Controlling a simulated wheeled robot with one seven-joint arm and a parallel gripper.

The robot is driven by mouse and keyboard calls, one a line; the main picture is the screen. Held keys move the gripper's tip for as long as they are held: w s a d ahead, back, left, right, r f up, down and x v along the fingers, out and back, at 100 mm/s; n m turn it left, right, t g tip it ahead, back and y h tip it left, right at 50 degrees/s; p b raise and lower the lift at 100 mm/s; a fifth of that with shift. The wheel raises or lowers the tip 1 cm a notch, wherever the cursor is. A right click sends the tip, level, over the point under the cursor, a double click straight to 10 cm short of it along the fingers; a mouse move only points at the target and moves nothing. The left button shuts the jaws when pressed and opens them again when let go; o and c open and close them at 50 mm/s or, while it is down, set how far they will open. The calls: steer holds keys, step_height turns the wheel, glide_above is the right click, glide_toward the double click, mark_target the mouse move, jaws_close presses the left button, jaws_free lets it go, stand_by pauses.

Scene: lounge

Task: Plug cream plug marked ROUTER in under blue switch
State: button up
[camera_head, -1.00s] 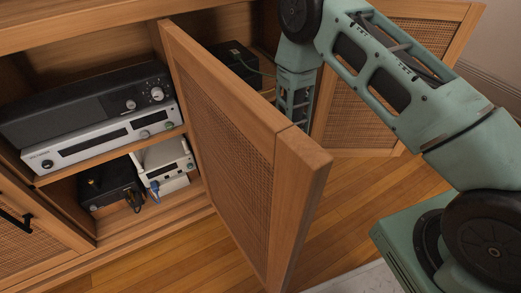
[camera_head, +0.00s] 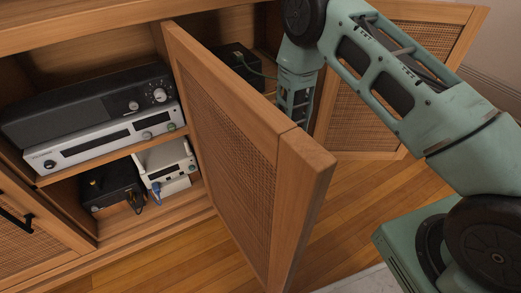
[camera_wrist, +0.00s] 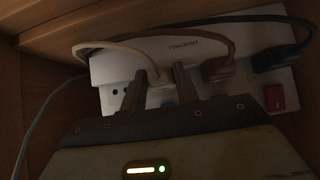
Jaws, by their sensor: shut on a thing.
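In the wrist view a pale plug (camera_wrist: 161,90), apparently the cream one, is between the two fingers of my gripper (camera_wrist: 158,88). The gripper is shut on it. A cream cable (camera_wrist: 125,47) runs from it up and to the left. No ROUTER marking can be read. The plug is at the face of a white power strip (camera_wrist: 150,54); I cannot tell whether it is seated. A red switch (camera_wrist: 274,97) shows at the strip's lower right. In the head view the cabinet door hides my gripper.
On the strip, a brown plug (camera_wrist: 218,72) and a black plug (camera_wrist: 269,60) sit right of my fingers. A pale cable (camera_wrist: 40,115) hangs at left. In the head view, the open door (camera_head: 237,150) stands left of my arm, and a black box (camera_head: 238,62) lies behind it.

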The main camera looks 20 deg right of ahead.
steer(key=shift+w, duration=0.25)
steer(key=o, duration=1.1)
steer(key=shift+c, duration=0.2)
steer(key=p+v, duration=0.6)
steer(key=v, duration=1.1)
steer(key=shift+s, duration=0.2)
steer(key=shift+r, duration=0.1)
